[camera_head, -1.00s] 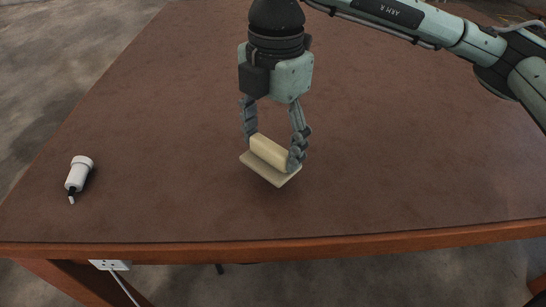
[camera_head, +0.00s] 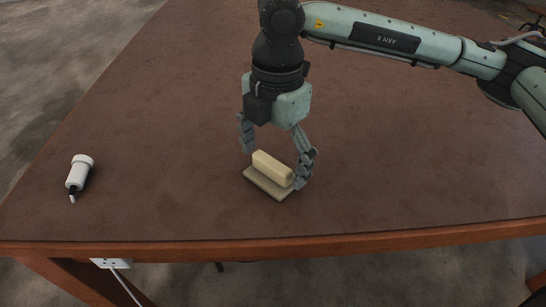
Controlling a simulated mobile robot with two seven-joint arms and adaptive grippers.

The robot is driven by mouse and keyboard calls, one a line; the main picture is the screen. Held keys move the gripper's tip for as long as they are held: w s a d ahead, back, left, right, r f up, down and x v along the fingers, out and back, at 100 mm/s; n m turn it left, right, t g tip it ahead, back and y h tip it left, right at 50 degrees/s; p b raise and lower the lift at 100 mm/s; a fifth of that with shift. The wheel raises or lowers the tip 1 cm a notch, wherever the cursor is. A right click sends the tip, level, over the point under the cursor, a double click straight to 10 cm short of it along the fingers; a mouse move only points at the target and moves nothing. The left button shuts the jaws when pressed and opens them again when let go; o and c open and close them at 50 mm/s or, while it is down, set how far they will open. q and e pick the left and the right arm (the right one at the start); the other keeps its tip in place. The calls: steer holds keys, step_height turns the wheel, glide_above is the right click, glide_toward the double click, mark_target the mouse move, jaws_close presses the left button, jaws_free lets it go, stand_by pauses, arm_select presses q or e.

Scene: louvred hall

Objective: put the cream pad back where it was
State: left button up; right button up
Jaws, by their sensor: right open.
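The cream pad (camera_head: 270,187) is a flat piece with a rounded cream block on top. It lies on the brown table (camera_head: 400,160) near the front edge, a little right of the table's left part. My right gripper (camera_head: 275,167) is open around the block, pointing down. Its left finger stands clear of the block, and its right finger is close beside the block's right end; I cannot tell whether that finger touches. My left gripper is not in view.
The table right of the pad is clear.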

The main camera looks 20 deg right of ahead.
mark_target(275, 162)
steer(key=shift+r, duration=0.1)
step_height(275, 162, up, 12)
steer(key=shift+s+d, duration=0.15)
stand_by(0.3)
